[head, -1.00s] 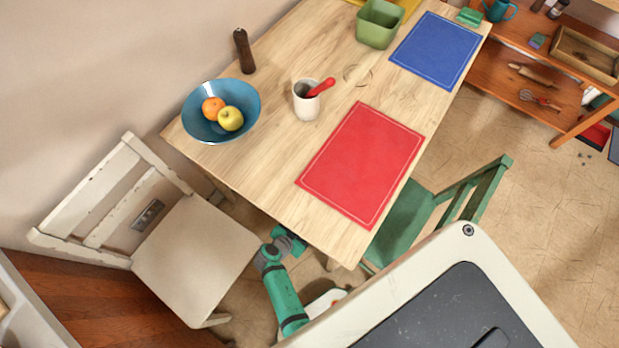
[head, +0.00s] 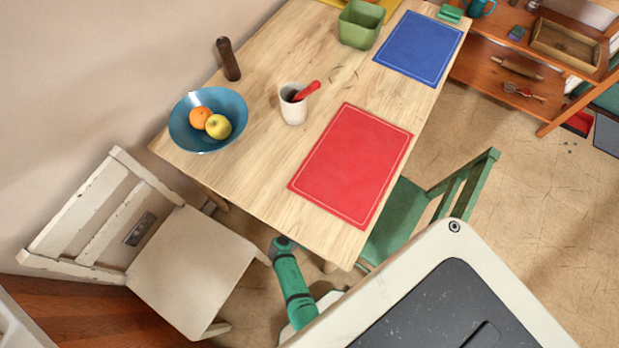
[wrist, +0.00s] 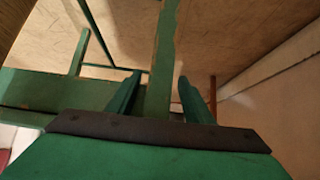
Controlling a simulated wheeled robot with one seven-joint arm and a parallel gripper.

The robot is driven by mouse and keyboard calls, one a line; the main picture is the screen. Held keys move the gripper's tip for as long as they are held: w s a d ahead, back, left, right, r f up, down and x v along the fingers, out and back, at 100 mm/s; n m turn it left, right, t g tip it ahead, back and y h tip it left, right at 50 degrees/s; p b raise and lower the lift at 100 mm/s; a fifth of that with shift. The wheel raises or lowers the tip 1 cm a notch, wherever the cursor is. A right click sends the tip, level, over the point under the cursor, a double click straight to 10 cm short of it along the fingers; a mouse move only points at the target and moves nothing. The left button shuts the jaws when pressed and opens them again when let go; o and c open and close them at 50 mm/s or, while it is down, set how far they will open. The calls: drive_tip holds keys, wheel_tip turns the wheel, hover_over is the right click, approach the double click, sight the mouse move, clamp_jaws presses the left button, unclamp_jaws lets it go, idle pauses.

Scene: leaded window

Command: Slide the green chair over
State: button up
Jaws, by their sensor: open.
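The green chair (head: 398,215) stands at the near right side of the wooden table, its seat partly under the tabletop and its slatted back out on the floor side. In the wrist view, a green wooden bar of the chair (wrist: 164,50) runs between the two fingers of my gripper (wrist: 159,80). The fingers are open, one on each side of the bar; I cannot tell if either touches it. In the head view my gripper is hidden, and only part of my green arm shows below the table's near edge.
The table (head: 255,165) carries a red mat (head: 352,165), a blue mat (head: 420,48), a fruit bowl (head: 178,128), a white cup (head: 293,108) and a green bin (head: 360,25). A white chair (head: 190,265) stands left. Floor right of the green chair is clear.

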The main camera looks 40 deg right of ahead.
clamp_jaws()
drive_tip(key=shift+w+a, duration=0.1)
drive_tip(key=shift+w, duration=0.1)
idle(1.1)
